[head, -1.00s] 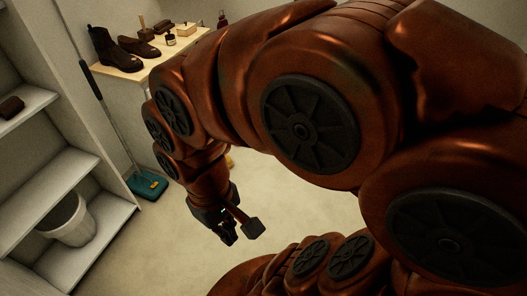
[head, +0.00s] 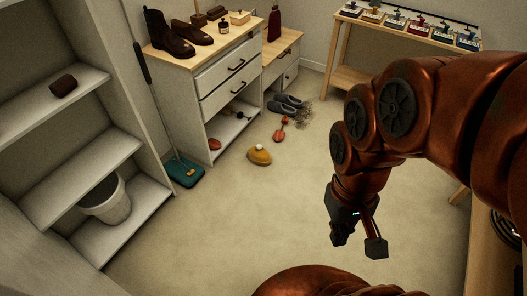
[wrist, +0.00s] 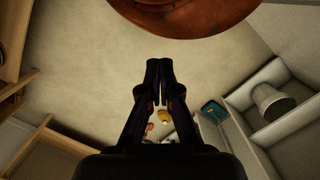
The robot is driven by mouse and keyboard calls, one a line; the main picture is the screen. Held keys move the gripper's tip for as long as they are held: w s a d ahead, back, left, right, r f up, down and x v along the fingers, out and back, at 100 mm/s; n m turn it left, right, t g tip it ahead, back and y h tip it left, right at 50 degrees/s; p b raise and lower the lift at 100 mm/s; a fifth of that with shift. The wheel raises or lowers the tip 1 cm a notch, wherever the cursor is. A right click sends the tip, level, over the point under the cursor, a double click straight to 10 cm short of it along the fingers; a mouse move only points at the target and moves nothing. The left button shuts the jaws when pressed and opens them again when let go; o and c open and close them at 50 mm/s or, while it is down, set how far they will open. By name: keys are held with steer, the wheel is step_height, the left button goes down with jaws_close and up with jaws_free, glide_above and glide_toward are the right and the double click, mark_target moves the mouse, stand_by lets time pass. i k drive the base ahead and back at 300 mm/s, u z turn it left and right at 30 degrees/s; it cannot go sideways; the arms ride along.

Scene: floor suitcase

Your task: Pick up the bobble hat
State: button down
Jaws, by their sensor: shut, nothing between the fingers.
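The bobble hat (head: 259,156) is mustard yellow with a pale bobble on top. It lies on the floor in front of the dresser in the head view. In the wrist view the hat (wrist: 164,119) shows small, partly framed by my fingers. My gripper (head: 358,244) hangs above the floor to the right of the hat and nearer to me, well apart from it. Its fingers (wrist: 159,80) are shut with nothing between them.
A white dresser (head: 232,75) with shoes on top stands behind the hat. A red-orange object (head: 281,130) and grey slippers (head: 285,104) lie nearby. The middle floor is clear.

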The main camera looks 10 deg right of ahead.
mark_target(258, 155)
steer(key=z, duration=0.75)
steer(key=k, duration=1)
steer(key=z, duration=0.9)
steer(key=i, duration=1.85)
steer(key=u, duration=1)
steer(key=i, duration=1.35)
steer(key=u, duration=1.8)
steer(key=i, duration=0.75)
steer(key=u, duration=0.7)
